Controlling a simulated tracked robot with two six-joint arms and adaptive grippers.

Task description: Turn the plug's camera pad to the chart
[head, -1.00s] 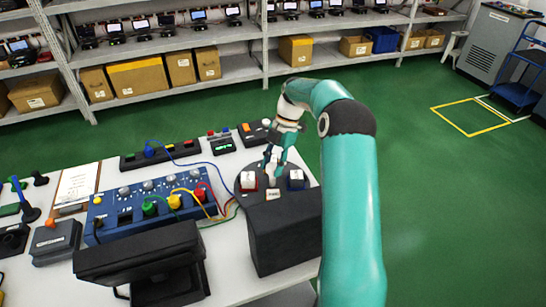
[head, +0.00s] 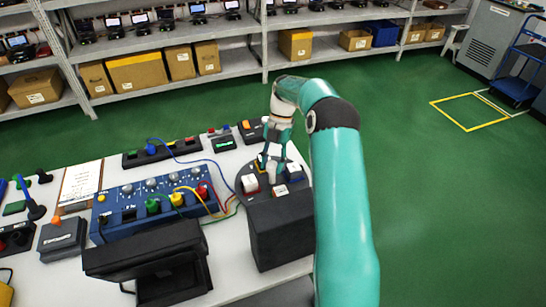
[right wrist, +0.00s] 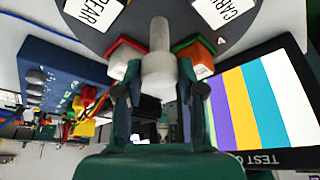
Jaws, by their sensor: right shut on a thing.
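A dark round turntable (head: 241,181) stands on the bench with coloured pads around its rim. In the head view a red-edged pad (head: 250,184) and a white-topped pad (head: 281,190) face the near side. My right gripper (head: 271,168) reaches down over it, shut on the upright grey knob (right wrist: 158,50) at its middle. In the right wrist view a label (right wrist: 96,12) reads "REAR"; another label (right wrist: 214,10) is cut off. The colour-bar test chart (right wrist: 255,105) stands beside the turntable; in the head view only its dark housing (head: 282,232) shows. My left gripper is out of view.
A blue panel (head: 140,212) with knobs, coloured plugs and loose cables is left of the turntable. A dark monitor (head: 145,252) stands in front of it. A clipboard (head: 82,184) and small control boxes lie farther left. Shelves with boxes stand behind.

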